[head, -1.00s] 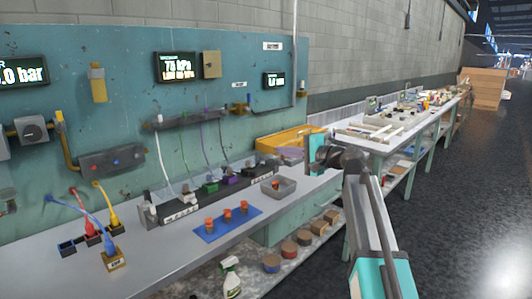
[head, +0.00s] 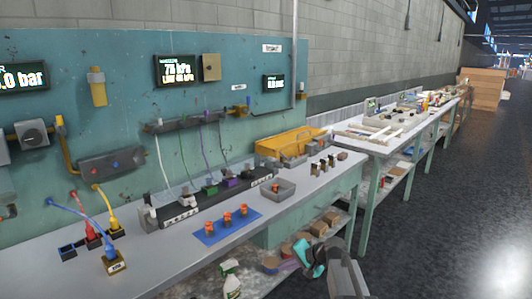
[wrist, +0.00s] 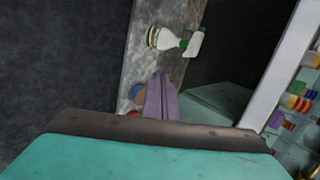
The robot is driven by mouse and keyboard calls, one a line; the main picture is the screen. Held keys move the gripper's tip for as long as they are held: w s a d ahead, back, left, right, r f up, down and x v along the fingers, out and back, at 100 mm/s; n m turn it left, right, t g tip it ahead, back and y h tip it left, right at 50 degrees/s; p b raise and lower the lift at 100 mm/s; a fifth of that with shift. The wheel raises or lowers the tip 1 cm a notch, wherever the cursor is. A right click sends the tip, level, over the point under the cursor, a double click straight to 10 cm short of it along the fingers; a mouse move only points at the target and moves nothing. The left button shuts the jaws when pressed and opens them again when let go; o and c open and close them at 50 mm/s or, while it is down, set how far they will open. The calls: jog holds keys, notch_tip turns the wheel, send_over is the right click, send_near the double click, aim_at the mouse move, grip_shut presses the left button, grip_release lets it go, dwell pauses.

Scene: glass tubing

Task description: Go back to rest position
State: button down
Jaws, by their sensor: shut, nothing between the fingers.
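My gripper (wrist: 161,80) shows in the wrist view as two purple fingers pressed together, with nothing between them. In the head view my arm is folded low at the bottom right, with its teal wrist part (head: 311,258) in front of the bench's lower shelf. In the wrist view the gripper points toward the lower shelf, near a white and green spray bottle (wrist: 178,40). That bottle also stands at the bottom of the head view (head: 231,281).
The bench holds a blue mat (head: 205,236) with orange-topped pieces, a grey bin (head: 279,190), a yellow tray (head: 283,143) and a black rack (head: 190,211). Round brown items sit on the lower shelf. A second table (head: 365,146) stands behind. The dark floor at right is open.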

jog(key=s+d+f+n+g+h+p, duration=0.1)
jog(key=s+d+f+g+h, duration=0.15)
jog(key=s+f, duration=0.8)
jog(key=s+d+f+n+g+h, duration=0.1)
jog(key=s+f+n+g, duration=0.15)
jog(key=s+f, duration=0.85)
jog(key=s+d+f+n+g+h, duration=0.1)
jog(key=s+f, duration=0.3)
jog(key=s, duration=0.5)
jog(key=s+d+f+n+g+h, duration=0.1)
jog(key=s+d+f+g, duration=0.1)
jog(key=s, duration=0.7)
jog(key=s+d+f+n+g+h+p, duration=0.1)
jog(key=s+d+f+g+h, duration=0.1)
jog(key=s+f, duration=0.4)
jog(key=s+d, duration=0.1)
jog(key=s, duration=0.2)
jog(key=shift+d+g, duration=0.3)
jog(key=shift+d, duration=0.1)
